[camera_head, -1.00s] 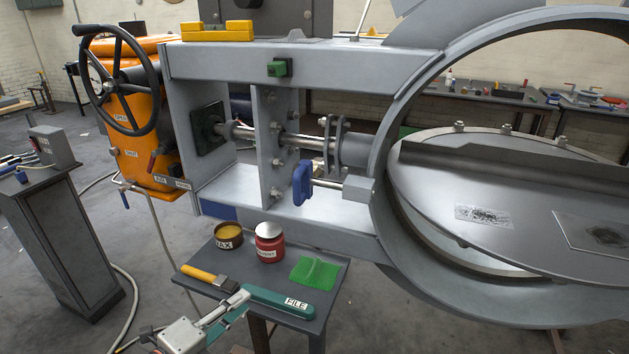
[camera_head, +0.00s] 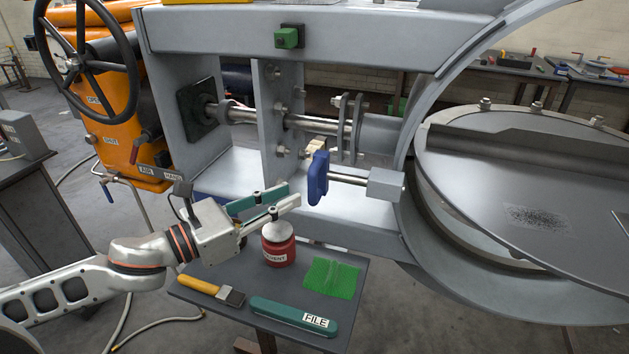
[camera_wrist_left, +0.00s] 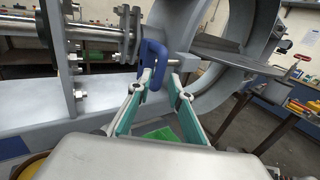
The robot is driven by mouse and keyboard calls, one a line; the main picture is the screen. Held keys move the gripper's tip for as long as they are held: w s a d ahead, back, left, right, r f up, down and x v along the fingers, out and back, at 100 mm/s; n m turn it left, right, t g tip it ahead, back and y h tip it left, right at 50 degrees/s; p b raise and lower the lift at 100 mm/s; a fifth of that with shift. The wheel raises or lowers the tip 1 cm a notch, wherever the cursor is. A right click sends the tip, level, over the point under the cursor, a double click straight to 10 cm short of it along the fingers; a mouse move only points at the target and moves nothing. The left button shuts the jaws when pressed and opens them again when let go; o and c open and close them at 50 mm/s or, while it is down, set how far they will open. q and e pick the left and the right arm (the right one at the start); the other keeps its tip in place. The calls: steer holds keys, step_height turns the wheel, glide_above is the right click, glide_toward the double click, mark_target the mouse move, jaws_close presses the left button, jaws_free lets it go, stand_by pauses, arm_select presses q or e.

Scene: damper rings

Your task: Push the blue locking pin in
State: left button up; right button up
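The blue locking pin (camera_head: 318,178) has an upright blue handle on a bare metal rod. The rod runs right into a grey block (camera_head: 385,184) beside the large ring, and a length of it shows between handle and block. My left gripper (camera_head: 292,194) is just left of the handle, pointing at it, with its fingers apart and nothing held. In the left wrist view, the blue handle (camera_wrist_left: 153,62) stands ahead of and between the two fingertips (camera_wrist_left: 157,86). I cannot tell whether they touch it. My right gripper is not in view.
A small table below holds a red jar (camera_head: 278,246), a green cloth (camera_head: 332,278), a brush (camera_head: 212,290) and a file (camera_head: 294,316). The grey frame (camera_head: 300,34) spans above the pin. A black handwheel (camera_head: 82,62) is at left.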

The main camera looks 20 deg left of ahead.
mark_target(309, 187)
arm_select(q)
steer(key=shift+p+x, duration=0.55)
steer(key=shift+x, duration=3.05)
steer(key=shift+d, duration=0.1)
jaws_close()
